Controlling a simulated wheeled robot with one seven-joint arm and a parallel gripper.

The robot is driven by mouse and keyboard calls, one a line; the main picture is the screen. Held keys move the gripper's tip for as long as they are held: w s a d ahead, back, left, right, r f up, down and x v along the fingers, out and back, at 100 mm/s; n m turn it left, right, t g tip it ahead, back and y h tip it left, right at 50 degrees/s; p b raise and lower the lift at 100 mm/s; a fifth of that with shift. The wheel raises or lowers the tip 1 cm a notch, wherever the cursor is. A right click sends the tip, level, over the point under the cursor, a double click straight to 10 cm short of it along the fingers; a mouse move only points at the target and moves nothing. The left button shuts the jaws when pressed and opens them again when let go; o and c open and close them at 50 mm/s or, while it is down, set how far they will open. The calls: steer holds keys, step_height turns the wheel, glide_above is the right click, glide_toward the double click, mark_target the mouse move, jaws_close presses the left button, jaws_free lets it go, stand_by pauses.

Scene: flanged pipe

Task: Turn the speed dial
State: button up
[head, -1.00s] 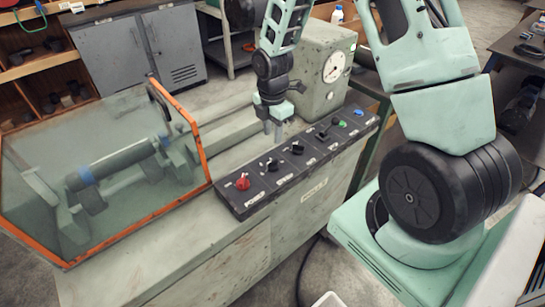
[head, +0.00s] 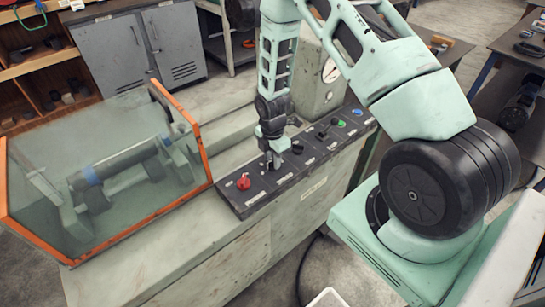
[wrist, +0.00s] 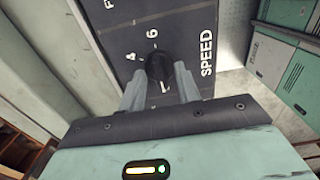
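The speed dial (wrist: 160,68) is a black knob on the dark control panel (head: 233,206), with the word SPEED and numbers printed around it in the wrist view. My gripper (wrist: 160,82) is down at the dial, with one grey finger on each side of it. The dial fills most of the gap between the fingertips; whether they press on it is not clear. In the head view my gripper (head: 272,161) points straight down and its fingers largely hide the dial.
The red power knob (head: 243,182) is left of my gripper, and another black knob (head: 297,148) is close on its right. A lever (head: 322,133) and a green button (head: 341,124) are farther right. An orange-framed guard (head: 195,140) covers the lathe at left.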

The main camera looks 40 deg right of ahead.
jaws_close()
